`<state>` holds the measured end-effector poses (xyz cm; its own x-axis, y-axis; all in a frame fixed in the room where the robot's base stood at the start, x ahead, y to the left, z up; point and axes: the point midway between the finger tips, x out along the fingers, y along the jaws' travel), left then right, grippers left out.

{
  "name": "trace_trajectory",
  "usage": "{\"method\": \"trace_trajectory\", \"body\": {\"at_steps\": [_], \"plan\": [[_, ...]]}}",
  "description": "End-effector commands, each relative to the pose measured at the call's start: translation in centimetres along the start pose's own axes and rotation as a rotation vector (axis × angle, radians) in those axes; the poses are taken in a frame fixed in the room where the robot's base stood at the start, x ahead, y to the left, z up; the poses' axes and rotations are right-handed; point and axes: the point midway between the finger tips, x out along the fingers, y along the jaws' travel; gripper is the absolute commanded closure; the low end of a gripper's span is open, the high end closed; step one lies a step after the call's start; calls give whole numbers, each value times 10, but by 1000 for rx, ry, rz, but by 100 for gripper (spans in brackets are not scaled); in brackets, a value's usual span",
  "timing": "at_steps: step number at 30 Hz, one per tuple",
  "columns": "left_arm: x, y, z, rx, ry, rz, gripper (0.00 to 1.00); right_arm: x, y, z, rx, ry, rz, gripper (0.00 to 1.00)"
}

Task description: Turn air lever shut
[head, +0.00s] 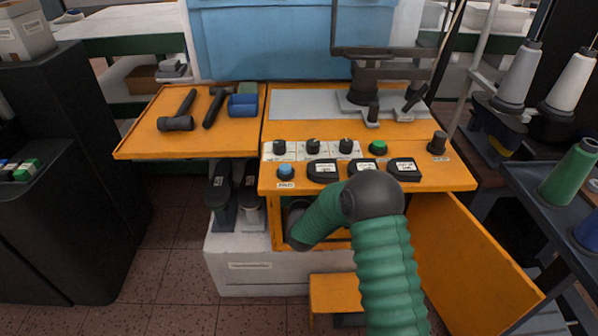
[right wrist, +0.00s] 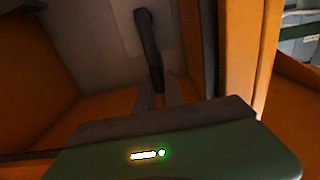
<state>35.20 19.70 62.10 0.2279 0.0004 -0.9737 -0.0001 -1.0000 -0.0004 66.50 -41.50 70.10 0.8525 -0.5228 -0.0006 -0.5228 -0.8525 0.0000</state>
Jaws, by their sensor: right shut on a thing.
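The air lever (right wrist: 150,45) is a dark bar inside the orange cabinet, in the upper middle of the right wrist view. It stands close to upright in that picture, against a grey back wall. My right gripper (right wrist: 159,84) is shut on the lever's near end, with a grey finger on each side. In the head view my green-sleeved right arm reaches into the cabinet under the orange machine table (head: 445,178). The gripper and the lever are hidden there. My left gripper is not in view.
The orange cabinet door (head: 470,265) stands open at the right. An orange post (right wrist: 238,50) is close to the right of my gripper. Knobs and a blue button (head: 286,170) sit above the opening. Hammers (head: 178,122) and a blue bin (head: 243,105) lie on the left shelf.

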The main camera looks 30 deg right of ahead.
Motion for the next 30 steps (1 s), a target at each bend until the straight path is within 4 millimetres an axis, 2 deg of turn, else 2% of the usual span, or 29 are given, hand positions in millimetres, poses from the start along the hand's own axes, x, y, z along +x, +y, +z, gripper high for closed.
{"method": "trace_trajectory", "body": {"at_steps": [17, 23, 30], "plan": [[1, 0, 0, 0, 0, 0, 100, 0, 3, 1, 34, -1, 0, 100], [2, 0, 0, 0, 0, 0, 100, 0, 12, 1, 132, -1, 2, 100], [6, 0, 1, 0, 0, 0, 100, 0, 29, 6, 332, -1, 3, 100]]}}
